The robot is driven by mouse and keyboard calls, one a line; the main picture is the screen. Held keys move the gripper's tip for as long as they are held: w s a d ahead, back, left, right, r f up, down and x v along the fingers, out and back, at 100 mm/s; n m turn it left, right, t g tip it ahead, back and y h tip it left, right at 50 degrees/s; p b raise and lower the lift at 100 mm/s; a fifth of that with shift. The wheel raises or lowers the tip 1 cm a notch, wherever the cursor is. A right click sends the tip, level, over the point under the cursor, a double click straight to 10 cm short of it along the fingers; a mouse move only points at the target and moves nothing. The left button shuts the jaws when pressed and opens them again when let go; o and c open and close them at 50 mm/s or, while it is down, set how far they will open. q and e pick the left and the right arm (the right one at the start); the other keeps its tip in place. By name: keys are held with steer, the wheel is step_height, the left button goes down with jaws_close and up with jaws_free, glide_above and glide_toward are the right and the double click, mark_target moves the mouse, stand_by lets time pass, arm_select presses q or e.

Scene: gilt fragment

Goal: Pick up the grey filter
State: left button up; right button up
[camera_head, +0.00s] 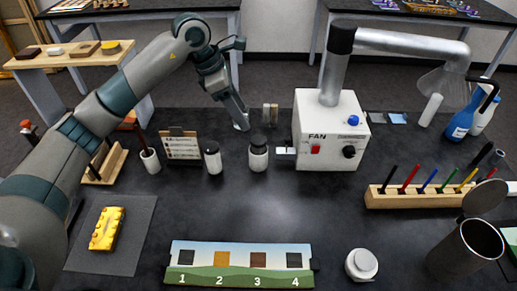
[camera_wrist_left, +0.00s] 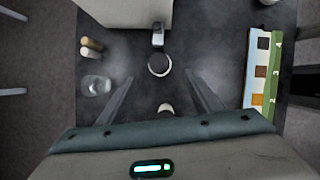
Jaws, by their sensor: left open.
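No piece is clearly marked as the grey filter. Two small upright pieces (camera_head: 270,113), tan and greyish, stand left of the fan box. They also show in the left wrist view (camera_wrist_left: 91,48), at upper left. Two flat bluish-grey squares (camera_head: 387,118) lie right of the box. I cannot tell which of these is the filter. My left gripper (camera_head: 240,121) is over the back of the table, left of the upright pieces, pointing down. Its fingers (camera_wrist_left: 160,78) are apart with nothing held between them. My right gripper is not in view.
The white fan box (camera_head: 328,137) with its metal duct stands right of my gripper. Black-lidded jars (camera_head: 258,156) and (camera_head: 212,161) stand in front, with a clear glass (camera_wrist_left: 97,86) nearby. The yellow fragment (camera_head: 107,229) lies on a grey mat. The table's middle is bare.

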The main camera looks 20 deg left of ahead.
arm_select(q)
steer(key=p, duration=0.3)
glide_above(256, 140)
steer(key=s+a, duration=0.1)
steer(key=a, duration=0.1)
step_height(256, 140, down, 6)
steer(key=shift+w+d+f, duration=0.1)
steer(key=shift+d+f, duration=0.3)
steer(key=shift+f, duration=0.1)
steer(key=shift+w+d+f+p, duration=0.1)
steer(key=shift+d+f+p, duration=0.05)
steer(key=shift+f+p, duration=0.55)
steer(key=p+x, duration=0.2)
steer(key=shift+w+f, duration=0.1)
steer(key=shift+f, duration=0.25)
steer(key=shift+w+d+f, duration=0.1)
steer(key=shift+d+f, duration=0.05)
steer(key=shift+f, duration=0.4)
